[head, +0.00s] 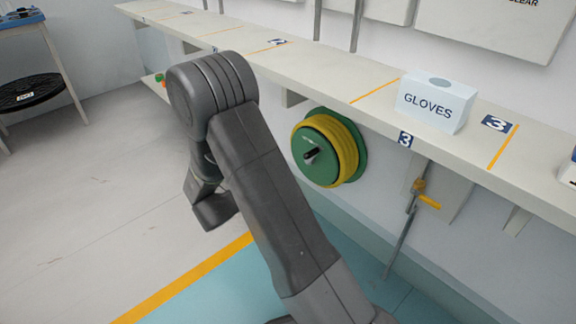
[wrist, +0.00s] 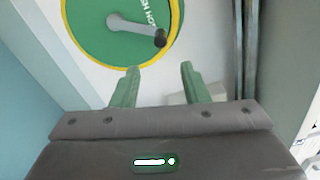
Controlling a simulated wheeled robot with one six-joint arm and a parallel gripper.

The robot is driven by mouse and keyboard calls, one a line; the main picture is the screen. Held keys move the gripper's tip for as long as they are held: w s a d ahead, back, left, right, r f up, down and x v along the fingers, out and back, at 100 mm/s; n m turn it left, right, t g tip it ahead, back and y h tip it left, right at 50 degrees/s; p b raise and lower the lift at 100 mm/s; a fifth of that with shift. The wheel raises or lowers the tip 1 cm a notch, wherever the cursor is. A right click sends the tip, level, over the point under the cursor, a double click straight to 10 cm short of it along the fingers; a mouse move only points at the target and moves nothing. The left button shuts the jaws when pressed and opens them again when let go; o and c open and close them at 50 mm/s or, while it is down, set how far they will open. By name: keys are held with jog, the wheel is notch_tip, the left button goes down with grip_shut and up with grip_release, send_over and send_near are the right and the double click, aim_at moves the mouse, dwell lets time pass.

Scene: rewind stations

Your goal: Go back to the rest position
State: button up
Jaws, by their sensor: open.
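My gripper (wrist: 159,68) shows in the wrist view with its two green fingers apart and nothing between them. The green reel (wrist: 88,28) with a yellow rim lies beyond the fingertips, at the top of that view. Its grey crank (wrist: 130,26) ends in a black knob, which is apart from the fingers. In the head view the reel (head: 317,158) hangs on the wall under the shelf, wound with yellow hose. My arm bends in front of it to the left, and the fingers cannot be seen there.
A long shelf (head: 372,98) runs along the wall above the reel, carrying a gloves box (head: 436,102). A yellow-handled valve (head: 428,201) and pipe are right of the reel. A blue-topped table (head: 20,24) stands at far left. The floor (head: 90,200) at left is clear.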

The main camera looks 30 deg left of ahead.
aim_at(305, 158)
jog(key=shift+s+a, duration=0.1)
jog(key=shift+s, duration=0.15)
jog(key=b+x, duration=0.3)
jog(key=x, duration=1)
jog(key=shift+w, duration=0.4)
